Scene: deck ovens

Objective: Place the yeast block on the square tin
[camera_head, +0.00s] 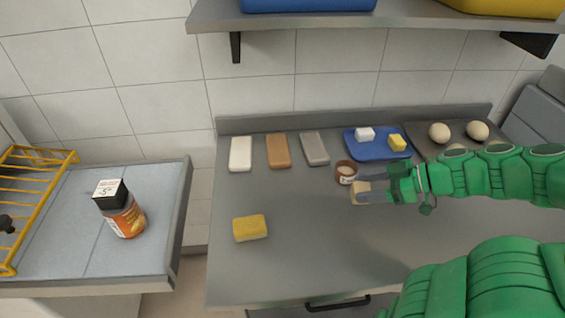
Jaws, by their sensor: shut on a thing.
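A small beige block, which looks like the yeast block (360,187), is between the fingertips of my gripper (362,193). My gripper is shut on it, low over the middle right of the grey counter. I cannot tell whether the block touches the counter. A dark tray (415,130) with pale dough balls stands at the back right and may be the square tin. My gripper is in front and to the left of it, and my arm hides part of that area.
A small brown jar (346,173) stands right behind the block. A blue tray (362,152) holds a white and a yellow block. White, brown and grey slabs (279,151) lie at the back left. A yellow sponge (250,228) lies in front. The counter's front middle is clear.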

